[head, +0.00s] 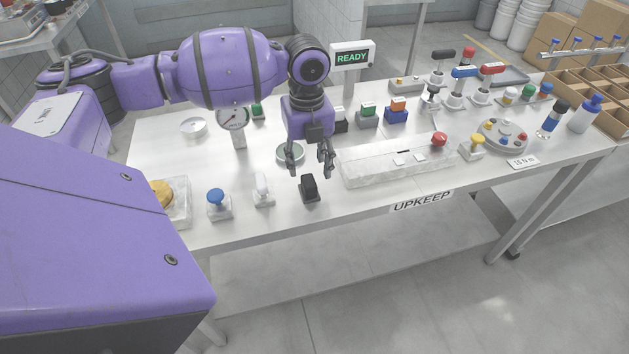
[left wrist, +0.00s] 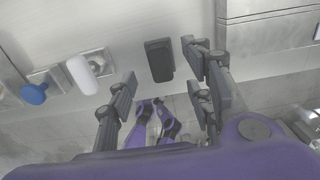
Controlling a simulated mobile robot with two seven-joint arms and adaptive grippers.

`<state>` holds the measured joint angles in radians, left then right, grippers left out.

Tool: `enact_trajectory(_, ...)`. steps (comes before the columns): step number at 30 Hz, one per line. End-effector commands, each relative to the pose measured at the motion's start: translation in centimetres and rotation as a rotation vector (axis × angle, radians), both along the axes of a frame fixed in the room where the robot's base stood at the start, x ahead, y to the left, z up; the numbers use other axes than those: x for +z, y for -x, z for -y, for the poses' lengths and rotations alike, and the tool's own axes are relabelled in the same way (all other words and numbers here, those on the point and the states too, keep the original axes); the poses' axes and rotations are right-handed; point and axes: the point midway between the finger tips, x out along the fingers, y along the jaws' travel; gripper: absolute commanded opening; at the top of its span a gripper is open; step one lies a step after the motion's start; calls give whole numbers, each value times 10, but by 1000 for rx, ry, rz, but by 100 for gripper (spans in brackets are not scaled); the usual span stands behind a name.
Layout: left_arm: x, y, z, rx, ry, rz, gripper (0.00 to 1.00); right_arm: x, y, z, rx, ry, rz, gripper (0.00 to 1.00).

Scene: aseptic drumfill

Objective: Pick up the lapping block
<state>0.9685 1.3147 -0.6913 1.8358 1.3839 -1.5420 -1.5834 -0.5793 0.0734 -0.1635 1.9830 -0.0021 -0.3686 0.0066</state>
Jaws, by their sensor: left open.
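My left gripper (head: 309,173) points down, open and empty, just above and behind this block in the head view. Its fingers are spread to either side in the left wrist view (left wrist: 160,82), with the block beyond the gap. I cannot see any contact. My right gripper is not in view.
A white-handled tool (head: 262,189) and a blue-knobbed one (head: 217,203) stand left of the block. A round dish (head: 290,152) and a dial gauge (head: 233,120) are behind. The UPKEEP table's (head: 340,206) front edge is close.

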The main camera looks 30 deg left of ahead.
Motion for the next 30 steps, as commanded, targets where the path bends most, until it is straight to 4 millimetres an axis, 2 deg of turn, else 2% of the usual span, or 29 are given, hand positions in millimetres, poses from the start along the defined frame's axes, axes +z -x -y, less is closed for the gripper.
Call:
enact_trajectory(1,-7,1,0,0,1,-3,47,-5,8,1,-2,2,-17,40)
enact_trajectory(4,-15,1,1,0,2,-1,47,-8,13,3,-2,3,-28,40)
enact_trajectory(8,-27,1,3,0,1,0,47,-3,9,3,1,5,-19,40)
enact_trajectory(15,-61,1,4,0,1,1,47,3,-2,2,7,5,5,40)
enact_trajectory(21,-62,1,4,0,0,3,47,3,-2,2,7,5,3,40)
enact_trajectory(23,-62,1,4,0,1,2,42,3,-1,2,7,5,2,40)
enact_trajectory(30,-62,1,4,0,1,2,10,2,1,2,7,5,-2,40)
